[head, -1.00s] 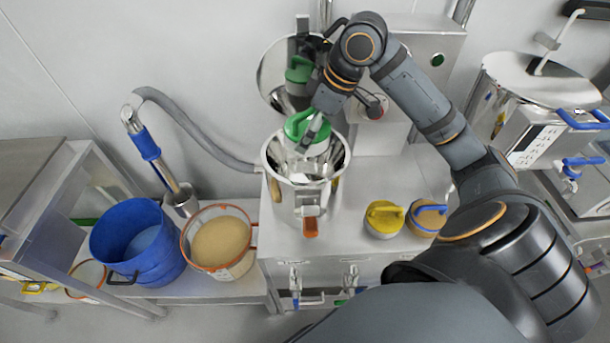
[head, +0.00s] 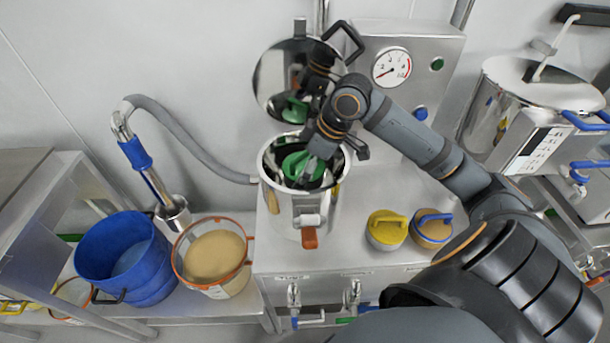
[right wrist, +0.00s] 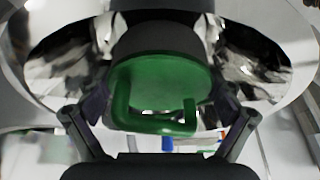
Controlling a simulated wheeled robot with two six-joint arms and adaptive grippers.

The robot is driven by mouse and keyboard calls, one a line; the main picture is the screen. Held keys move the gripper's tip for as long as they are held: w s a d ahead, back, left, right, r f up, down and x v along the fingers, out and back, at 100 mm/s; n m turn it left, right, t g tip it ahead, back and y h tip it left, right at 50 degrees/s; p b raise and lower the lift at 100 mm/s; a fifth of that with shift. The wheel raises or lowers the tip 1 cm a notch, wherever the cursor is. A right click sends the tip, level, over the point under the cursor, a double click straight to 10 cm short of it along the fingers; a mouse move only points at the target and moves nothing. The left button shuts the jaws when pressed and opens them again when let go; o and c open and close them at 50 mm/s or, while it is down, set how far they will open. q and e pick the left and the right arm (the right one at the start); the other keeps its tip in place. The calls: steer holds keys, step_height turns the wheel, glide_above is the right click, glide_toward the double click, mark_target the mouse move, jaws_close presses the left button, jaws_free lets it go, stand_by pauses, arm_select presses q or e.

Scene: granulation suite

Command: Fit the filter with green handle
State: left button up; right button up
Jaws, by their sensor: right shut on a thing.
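The filter with green handle (head: 302,166) is down inside the open steel vessel (head: 326,205), its green top a little below the rim. My right gripper (head: 318,160) reaches into the vessel mouth from the upper right and is shut on the green handle. In the right wrist view the green cap and its loop handle (right wrist: 155,105) fill the middle, between the two fingers of my right gripper (right wrist: 158,130). The vessel's lid (head: 275,80) stands open behind it. The filter's lower end is hidden in the vessel. My left gripper is not in view.
A yellow-handled filter (head: 386,230) and a blue-handled filter (head: 432,228) stand on the steel bench (head: 370,262) right of the vessel. A gauge (head: 391,68) sits on the panel behind. A blue bucket (head: 125,258) and a powder tub (head: 213,258) stand at left.

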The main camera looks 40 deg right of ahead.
steer(key=shift+f, duration=1.15)
steer(key=shift+f, duration=0.1)
steer(key=shift+f, duration=0.25)
steer(key=o, duration=0.9)
steer(key=shift+o, duration=0.2)
